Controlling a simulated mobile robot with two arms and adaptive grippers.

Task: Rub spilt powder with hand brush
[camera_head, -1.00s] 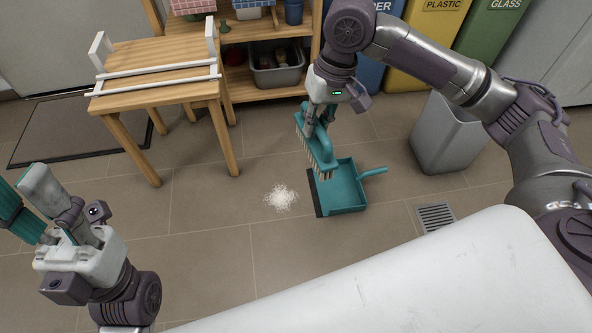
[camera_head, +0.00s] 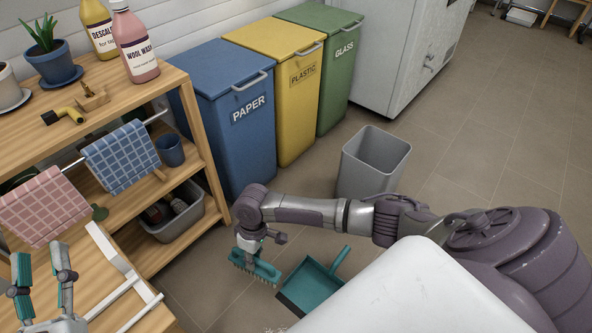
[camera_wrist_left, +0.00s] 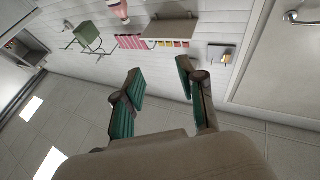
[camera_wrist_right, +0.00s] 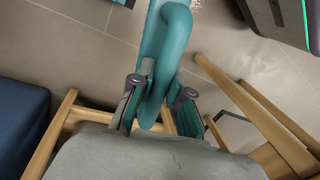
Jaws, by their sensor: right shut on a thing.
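The teal hand brush (camera_head: 256,268) is in my right gripper (camera_head: 250,246), just left of the dustpan in the head view. The right wrist view shows the brush's teal handle (camera_wrist_right: 177,45) between the fingers of my right gripper (camera_wrist_right: 160,92). The teal dustpan (camera_head: 312,286) lies on the floor, partly hidden by my white body. A trace of white powder (camera_wrist_right: 196,3) shows at the right wrist view's top edge; the head view mostly cuts the powder off. My left gripper (camera_head: 42,270) is open and empty at the lower left; its spread fingers (camera_wrist_left: 160,78) show in its wrist view.
A wooden shelf (camera_head: 110,205) stands at the left with bottles, plants, cloths and a grey tub. Blue (camera_head: 237,140), yellow (camera_head: 286,100) and green (camera_head: 330,75) bins stand behind. A grey waste bin (camera_head: 372,165) stands near my right arm.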

